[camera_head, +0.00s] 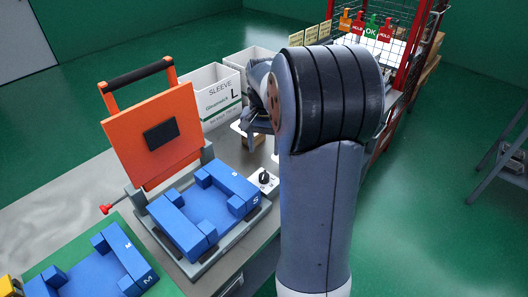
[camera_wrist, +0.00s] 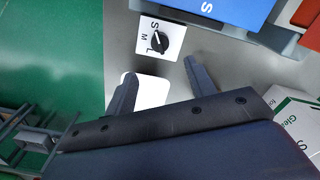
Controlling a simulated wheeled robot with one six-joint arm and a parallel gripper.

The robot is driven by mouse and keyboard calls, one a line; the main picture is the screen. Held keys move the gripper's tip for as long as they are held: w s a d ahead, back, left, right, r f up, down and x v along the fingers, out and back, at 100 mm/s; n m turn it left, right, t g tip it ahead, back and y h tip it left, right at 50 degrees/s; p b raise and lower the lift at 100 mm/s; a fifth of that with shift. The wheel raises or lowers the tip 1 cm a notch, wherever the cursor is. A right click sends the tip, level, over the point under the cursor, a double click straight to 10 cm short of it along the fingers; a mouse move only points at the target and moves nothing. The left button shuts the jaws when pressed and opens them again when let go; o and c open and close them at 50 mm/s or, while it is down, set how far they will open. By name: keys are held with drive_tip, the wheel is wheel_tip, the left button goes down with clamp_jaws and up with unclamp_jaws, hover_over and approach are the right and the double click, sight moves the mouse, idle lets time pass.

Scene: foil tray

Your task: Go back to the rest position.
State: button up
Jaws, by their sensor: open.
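My gripper (camera_wrist: 162,78) is open in the wrist view, its two dark fingers apart with nothing between the tips. Past the fingers, a white flat-looking thing (camera_wrist: 152,92) lies on the grey bench top, partly hidden by the left finger and the gripper body. A white selector box with a black knob (camera_wrist: 161,38) marked S, M and L is just beyond the fingertips. In the head view my arm hides most of the gripper, which is above the bench beside the white cartons; its fingers are hard to make out there.
A blue fixture marked S (camera_head: 205,215) sits under a raised orange plate (camera_head: 155,135) with a black handle. A blue fixture marked M (camera_head: 95,275) is at the lower left. A white SLEEVE L carton (camera_head: 213,98) stands behind. A red-framed rack with tags (camera_head: 372,30) is behind my arm.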

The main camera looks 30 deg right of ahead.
sight(264, 174)
drive_tip(key=shift+f, duration=0.1)
wheel_tip(264, 174, down, 11)
drive_tip(key=shift+r+p, duration=0.2)
drive_tip(key=shift+p, duration=0.15)
idle(0.3)
idle(0.4)
drive_tip(key=shift+f, duration=0.1)
drive_tip(key=shift+n, duration=0.5)
drive_tip(key=n+p, duration=0.1)
drive_tip(key=n, duration=0.3)
drive_tip(key=shift+n, duration=0.4)
drive_tip(key=n+p, duration=0.1)
drive_tip(key=n, duration=0.5)
drive_tip(key=shift+r+p, duration=0.2)
drive_tip(key=shift+p, duration=0.15)
wheel_tip(264, 174, up, 11)
drive_tip(key=b, duration=0.1)
drive_tip(key=shift+f, duration=0.15)
idle(0.4)
